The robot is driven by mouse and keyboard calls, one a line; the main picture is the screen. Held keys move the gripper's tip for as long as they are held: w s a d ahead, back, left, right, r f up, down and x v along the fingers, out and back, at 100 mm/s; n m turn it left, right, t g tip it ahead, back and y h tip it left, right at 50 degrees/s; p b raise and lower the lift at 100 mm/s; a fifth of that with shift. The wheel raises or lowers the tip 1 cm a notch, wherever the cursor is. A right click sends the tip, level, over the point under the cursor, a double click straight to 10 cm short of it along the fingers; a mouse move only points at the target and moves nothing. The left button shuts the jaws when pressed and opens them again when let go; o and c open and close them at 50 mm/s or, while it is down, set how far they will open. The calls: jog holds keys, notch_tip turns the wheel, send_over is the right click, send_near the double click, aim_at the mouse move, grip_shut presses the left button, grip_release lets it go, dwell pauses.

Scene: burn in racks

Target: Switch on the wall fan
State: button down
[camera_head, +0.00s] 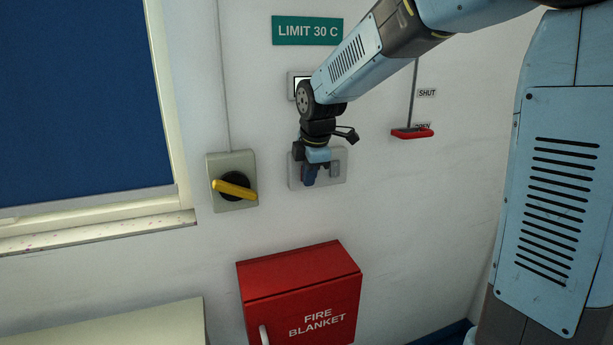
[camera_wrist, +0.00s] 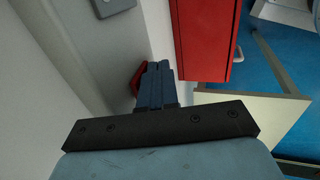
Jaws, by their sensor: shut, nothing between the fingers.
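No wall fan shows in either view. A pale switch plate (camera_head: 341,155) is on the wall below a small framed panel, with a grey rocker-like piece (camera_head: 336,169) on its right half. My gripper (camera_head: 308,180) points down in front of the plate's left half, fingers shut and empty. In the wrist view my gripper (camera_wrist: 157,70) has its fingers together beside a red piece (camera_wrist: 138,78), partly hidden behind them. I cannot tell whether they touch it. The grey piece also shows in the wrist view (camera_wrist: 113,6).
A rotary switch with a yellow handle (camera_head: 234,187) is left of the plate. A red fire blanket box (camera_head: 300,295) juts out below. A pale bench top (camera_head: 120,325) is lower left.

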jog(key=shift+r, duration=0.15)
jog(key=shift+r, duration=0.75)
jog(key=s+d+r, duration=0.2)
jog(key=s+r, duration=0.5)
jog(key=s, duration=0.2)
jog(key=shift+d+r, duration=0.3)
jog(key=shift+r, duration=0.1)
